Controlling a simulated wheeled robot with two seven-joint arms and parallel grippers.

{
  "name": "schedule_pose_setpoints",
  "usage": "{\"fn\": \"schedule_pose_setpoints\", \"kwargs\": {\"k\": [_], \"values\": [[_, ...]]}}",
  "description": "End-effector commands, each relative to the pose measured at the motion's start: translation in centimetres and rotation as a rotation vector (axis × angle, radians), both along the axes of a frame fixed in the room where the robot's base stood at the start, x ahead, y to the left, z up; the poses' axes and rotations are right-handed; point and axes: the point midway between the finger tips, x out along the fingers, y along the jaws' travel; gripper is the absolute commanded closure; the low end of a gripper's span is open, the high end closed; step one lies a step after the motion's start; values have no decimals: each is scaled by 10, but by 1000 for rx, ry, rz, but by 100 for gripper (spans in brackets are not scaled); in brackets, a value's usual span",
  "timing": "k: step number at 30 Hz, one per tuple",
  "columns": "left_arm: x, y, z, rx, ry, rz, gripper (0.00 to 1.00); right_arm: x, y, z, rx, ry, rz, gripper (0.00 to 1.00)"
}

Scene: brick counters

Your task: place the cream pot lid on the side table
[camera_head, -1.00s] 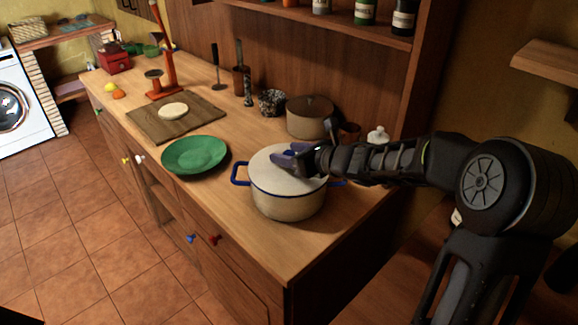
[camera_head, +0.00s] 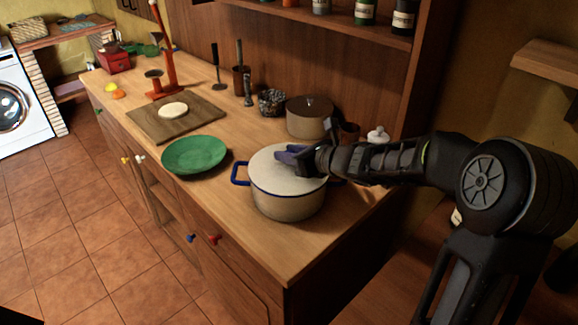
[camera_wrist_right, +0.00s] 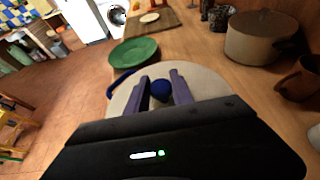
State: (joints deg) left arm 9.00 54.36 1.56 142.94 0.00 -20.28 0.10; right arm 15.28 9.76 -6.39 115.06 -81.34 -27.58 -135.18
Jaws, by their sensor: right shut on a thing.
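The cream pot lid (camera_head: 272,162) sits on a cream pot (camera_head: 287,205) with blue handles at the near end of the wooden counter. My right gripper (camera_head: 287,155) is over the lid, shut on its knob. In the right wrist view the blue knob (camera_wrist_right: 161,90) lies between the two purple-grey fingers, and part of the lid (camera_wrist_right: 200,82) shows around them. The lid appears to rest on the pot's rim. My left gripper is not in view. I cannot pick out the side table with certainty.
A green plate (camera_head: 194,155) lies left of the pot. A brown lidded pot (camera_head: 309,117) and a small white lidded jar (camera_head: 377,138) stand behind it. A cutting board (camera_head: 176,116) lies farther back. A wall shelf (camera_head: 548,62) is at upper right.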

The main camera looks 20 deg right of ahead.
Motion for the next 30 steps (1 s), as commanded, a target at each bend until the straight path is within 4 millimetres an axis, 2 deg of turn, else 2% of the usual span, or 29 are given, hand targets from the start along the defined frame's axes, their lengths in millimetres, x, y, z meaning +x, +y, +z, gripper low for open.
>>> {"fn": "schedule_pose_setpoints", "kwargs": {"k": [10,14,17,25,30], "values": [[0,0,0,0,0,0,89,0,0,2,0,-2,0,100],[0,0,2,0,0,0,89,0,0,10,-1,-4,2,100],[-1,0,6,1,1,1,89,0,0,24,-2,-5,0,100],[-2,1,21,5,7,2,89,1,0,79,-3,-5,1,100],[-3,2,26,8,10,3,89,0,0,98,0,-2,0,100]]}}
